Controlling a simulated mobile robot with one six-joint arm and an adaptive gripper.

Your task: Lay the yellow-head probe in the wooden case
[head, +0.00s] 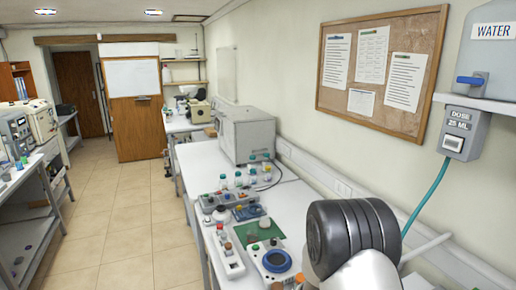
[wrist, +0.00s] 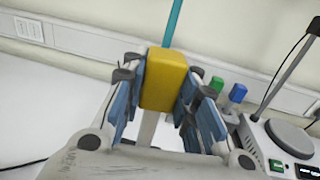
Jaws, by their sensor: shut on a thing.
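The yellow-head probe (wrist: 165,72) shows in the wrist view as a yellow block with a pale stem below it. My gripper (wrist: 164,92) has its blue pads on both sides of the yellow head and is shut on it. The probe's lower end is hidden behind the gripper and wrist. In the head view my arm covers the lower right, and neither the gripper nor the probe can be made out. I cannot make out the wooden case in either view.
The wrist view shows a stirrer-like device (wrist: 290,140) with a round plate at right, and green (wrist: 216,84) and blue (wrist: 237,93) capped items. In the head view, instruments and bottles crowd the white bench (head: 200,165). A teal hose (head: 424,208) hangs at right.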

